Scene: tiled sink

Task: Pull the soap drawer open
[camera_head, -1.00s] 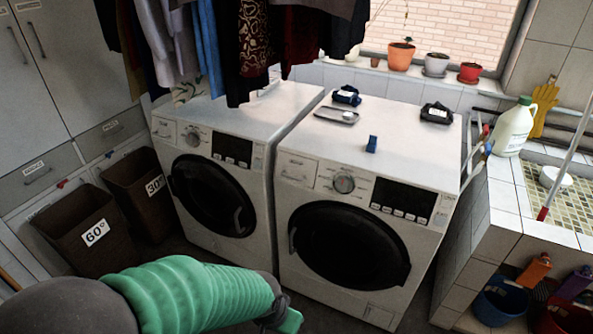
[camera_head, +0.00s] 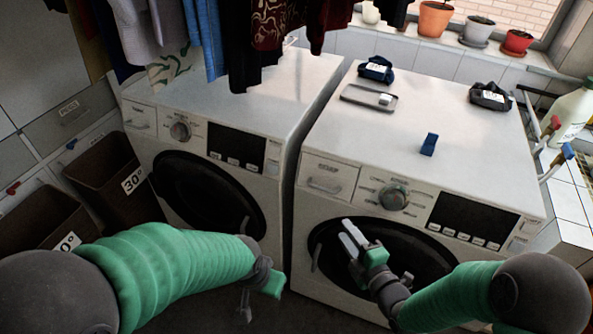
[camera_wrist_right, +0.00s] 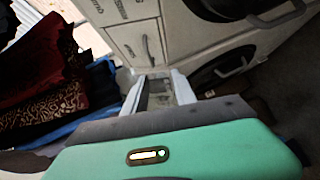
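The right washing machine has a white soap drawer (camera_head: 327,178) at its upper left, with a recessed handle; it looks flush with the front. The left machine's soap drawer (camera_head: 140,117) also looks shut. My right gripper (camera_head: 352,236) is in front of the right machine's dark round door, below and right of its soap drawer and apart from it. In the right wrist view its two pale fingers (camera_wrist_right: 160,88) stand apart with nothing clearly held. A white panel with a handle (camera_wrist_right: 146,48) lies beyond them. My left gripper (camera_head: 262,285) is low, between the machines; its finger gap is unclear.
Hanging clothes (camera_head: 250,35) are above the left machine. The right machine's top holds a grey tray (camera_head: 368,98), a blue peg (camera_head: 429,144) and dark folded items. Brown laundry bins (camera_head: 112,178) stand at left. A tiled ledge is at right.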

